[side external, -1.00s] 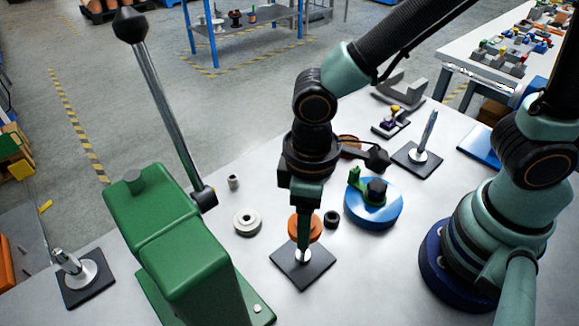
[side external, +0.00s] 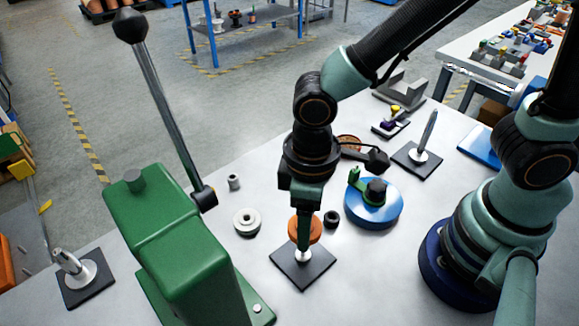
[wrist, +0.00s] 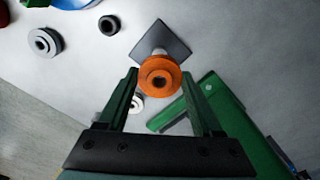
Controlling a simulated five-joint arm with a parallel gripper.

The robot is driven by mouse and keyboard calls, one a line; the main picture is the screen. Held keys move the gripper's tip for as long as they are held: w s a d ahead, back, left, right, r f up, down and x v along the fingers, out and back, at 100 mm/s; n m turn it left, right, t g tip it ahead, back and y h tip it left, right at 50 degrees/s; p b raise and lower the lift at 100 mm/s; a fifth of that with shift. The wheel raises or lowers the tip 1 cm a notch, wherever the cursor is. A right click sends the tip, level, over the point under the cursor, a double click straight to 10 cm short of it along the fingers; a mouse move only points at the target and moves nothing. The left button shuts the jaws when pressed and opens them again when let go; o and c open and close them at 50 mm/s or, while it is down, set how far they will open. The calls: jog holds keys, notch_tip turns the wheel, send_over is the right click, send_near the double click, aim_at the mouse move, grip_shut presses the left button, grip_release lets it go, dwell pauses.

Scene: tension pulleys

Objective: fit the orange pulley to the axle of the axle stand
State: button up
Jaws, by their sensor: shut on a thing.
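The orange pulley (side external: 312,232) is between the fingers of my gripper (side external: 304,238), which is shut on it; both fingers (wrist: 159,78) flank it in the wrist view. The pulley (wrist: 158,67) sits over an axle stand with a dark square base (side external: 290,265) and a pale collar, in the middle of the table. In the wrist view the base (wrist: 172,38) lies behind the pulley. The pulley is above the collar with a gap in the side view. The axle is hidden, so I cannot tell whether it is inside the bore.
A green lever press (side external: 185,255) stands to the left. A grey pulley (side external: 246,222), a black ring (side external: 331,218) and a blue disc with a green part (side external: 362,218) lie nearby. Other stands with posts are at the back right (side external: 418,157) and far left (side external: 88,285).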

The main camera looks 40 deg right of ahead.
aim_at(305, 254)
jog(key=shift+f, duration=0.2)
jog(key=shift+f, duration=1.25)
jog(key=shift+f, duration=0.15)
dwell(0.3)
jog(key=shift+f, duration=1.4)
jog(key=shift+f, duration=0.15)
jog(key=shift+f, duration=0.35)
jog(key=o, duration=1.5)
